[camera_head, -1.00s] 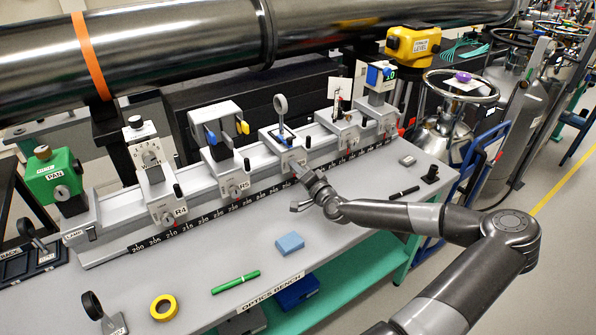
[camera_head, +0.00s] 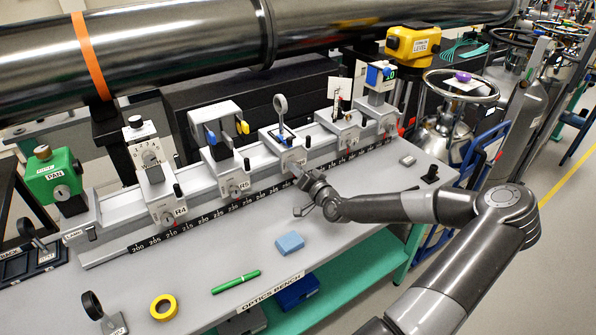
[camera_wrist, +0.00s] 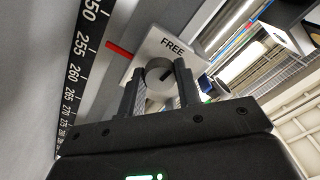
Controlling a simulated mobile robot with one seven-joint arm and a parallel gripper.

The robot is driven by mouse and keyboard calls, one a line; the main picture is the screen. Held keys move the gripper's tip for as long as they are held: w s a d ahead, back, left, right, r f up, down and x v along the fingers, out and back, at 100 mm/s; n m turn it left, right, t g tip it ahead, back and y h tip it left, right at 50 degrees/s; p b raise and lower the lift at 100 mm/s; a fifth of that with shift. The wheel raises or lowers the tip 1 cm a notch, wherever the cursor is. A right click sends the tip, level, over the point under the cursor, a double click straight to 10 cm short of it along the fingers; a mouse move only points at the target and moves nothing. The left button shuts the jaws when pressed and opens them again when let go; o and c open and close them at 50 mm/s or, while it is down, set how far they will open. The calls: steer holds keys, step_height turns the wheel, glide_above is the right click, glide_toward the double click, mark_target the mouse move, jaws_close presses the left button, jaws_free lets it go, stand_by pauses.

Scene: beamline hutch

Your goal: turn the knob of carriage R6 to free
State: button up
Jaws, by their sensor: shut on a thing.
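The carriage with the ring-shaped holder (camera_head: 283,138) sits on the rail, third from the left, just right of the carriage marked R5. My gripper (camera_head: 297,171) reaches its front face and covers its knob and any label there. In the wrist view, the round grey knob (camera_wrist: 158,70) sits between the two fingers of my gripper (camera_wrist: 158,84), which are shut on it. The word FREE (camera_wrist: 172,46) is printed on the pale plate beyond the knob. A dark mark shows on the knob's face, but I cannot tell exactly where it points.
Carriages R4 (camera_head: 157,180) and R5 (camera_head: 226,165) stand to the left, with others to the right on the same rail. A blue block (camera_head: 290,243), green marker (camera_head: 236,282) and yellow tape roll (camera_head: 164,307) lie on the bench. The large pipe (camera_head: 180,50) runs above.

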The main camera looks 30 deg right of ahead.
steer(key=shift+f, duration=0.1)
steer(key=o, duration=1)
steer(key=s, duration=1.1)
steer(key=shift+w, duration=0.1)
